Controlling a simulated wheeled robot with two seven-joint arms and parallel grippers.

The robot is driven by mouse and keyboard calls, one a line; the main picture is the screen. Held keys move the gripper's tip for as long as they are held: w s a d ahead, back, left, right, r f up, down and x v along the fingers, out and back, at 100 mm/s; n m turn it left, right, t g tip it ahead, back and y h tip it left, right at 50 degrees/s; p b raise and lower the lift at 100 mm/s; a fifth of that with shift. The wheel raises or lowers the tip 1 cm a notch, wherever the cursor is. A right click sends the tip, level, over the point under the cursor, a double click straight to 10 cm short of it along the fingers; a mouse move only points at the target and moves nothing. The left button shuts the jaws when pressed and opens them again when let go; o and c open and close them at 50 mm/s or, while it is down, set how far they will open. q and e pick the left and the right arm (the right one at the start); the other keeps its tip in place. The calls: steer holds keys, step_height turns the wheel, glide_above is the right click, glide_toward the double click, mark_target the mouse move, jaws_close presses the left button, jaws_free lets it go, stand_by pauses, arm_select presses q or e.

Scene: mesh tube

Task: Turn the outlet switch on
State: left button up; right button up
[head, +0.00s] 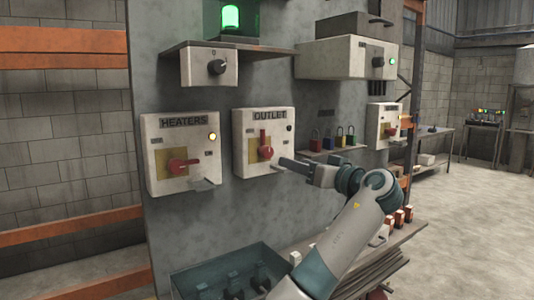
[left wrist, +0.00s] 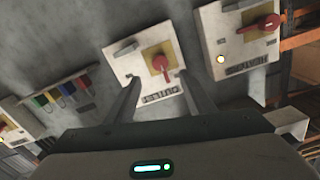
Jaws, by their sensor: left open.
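The OUTLET box (head: 245,150) is a pale panel box with a red handle (head: 265,145) on a yellow plate. The handle stands upright, and the small lamp (head: 289,128) at the box's upper right is dark. My left gripper (head: 281,165) is open at the box's lower right side. In the left wrist view the OUTLET box (left wrist: 135,66) appears upside down. There the gripper's two fingers (left wrist: 162,78) lie to either side of the red handle (left wrist: 161,66), with nothing visibly held. Contact with the handle cannot be told. My right gripper is not in view.
The HEATERS box (head: 155,155) is to the left, its red handle sideways and its lamp lit. Several coloured padlocks (head: 328,142) hang on the right. A knob box (head: 208,67) sits above, below a green lamp (head: 231,18). An open bin (head: 215,268) stands below.

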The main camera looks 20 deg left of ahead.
mark_target(269, 155)
arm_select(q)
steer(key=p+x, duration=0.3)
steer(key=x, duration=1.1)
steer(key=shift+w+a, duration=0.15)
steer(key=shift+a, duration=0.05)
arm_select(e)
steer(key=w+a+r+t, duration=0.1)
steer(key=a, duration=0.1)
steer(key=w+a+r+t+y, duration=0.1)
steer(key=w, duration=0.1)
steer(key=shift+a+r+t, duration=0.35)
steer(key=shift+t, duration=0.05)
arm_select(q)
steer(key=c, duration=1.1)
